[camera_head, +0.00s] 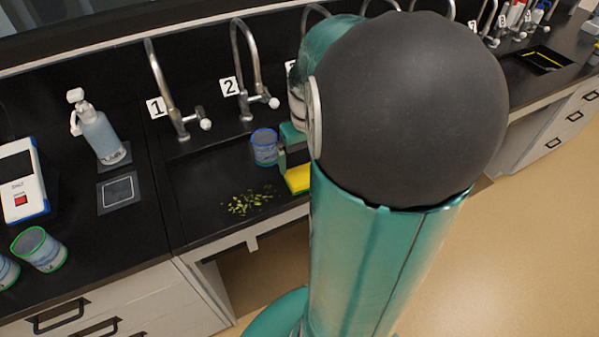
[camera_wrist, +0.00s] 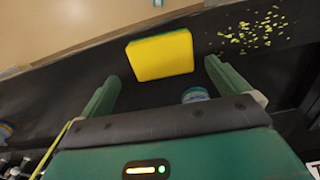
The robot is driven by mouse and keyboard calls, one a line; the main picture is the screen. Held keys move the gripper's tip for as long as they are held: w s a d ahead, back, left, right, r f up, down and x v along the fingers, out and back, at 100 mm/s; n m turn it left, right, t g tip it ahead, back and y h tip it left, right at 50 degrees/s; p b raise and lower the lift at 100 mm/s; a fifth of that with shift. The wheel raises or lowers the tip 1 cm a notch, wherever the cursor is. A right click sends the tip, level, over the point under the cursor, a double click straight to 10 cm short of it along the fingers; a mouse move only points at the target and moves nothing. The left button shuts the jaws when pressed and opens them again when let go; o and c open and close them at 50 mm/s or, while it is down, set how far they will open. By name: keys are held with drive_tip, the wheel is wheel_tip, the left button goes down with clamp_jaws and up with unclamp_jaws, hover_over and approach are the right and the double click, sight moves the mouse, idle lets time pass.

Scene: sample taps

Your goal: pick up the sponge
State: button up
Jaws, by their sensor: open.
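The sponge is a yellow block with a green layer. In the wrist view the sponge (camera_wrist: 160,56) lies on the black counter, just beyond and between the fingertips of my gripper (camera_wrist: 158,72). The two green fingers are spread apart and nothing is between them but counter and a cup rim. In the head view only part of the sponge (camera_head: 298,178) shows, the rest hidden by my arm. My gripper (camera_head: 288,158) is just above and beside it there, partly hidden behind my arm.
A blue-rimmed cup (camera_head: 265,147) stands close to the gripper. Green-yellow scraps (camera_head: 250,203) lie in the basin area. Taps marked 1 (camera_head: 165,95) and 2 (camera_head: 245,75) stand behind. A spray bottle (camera_head: 97,130) and a device (camera_head: 22,182) are at left.

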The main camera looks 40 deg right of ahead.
sight(305, 173)
wheel_tip(305, 173, down, 6)
drive_tip(key=shift+w+a, duration=0.1)
idle(0.4)
drive_tip(key=c, duration=0.8)
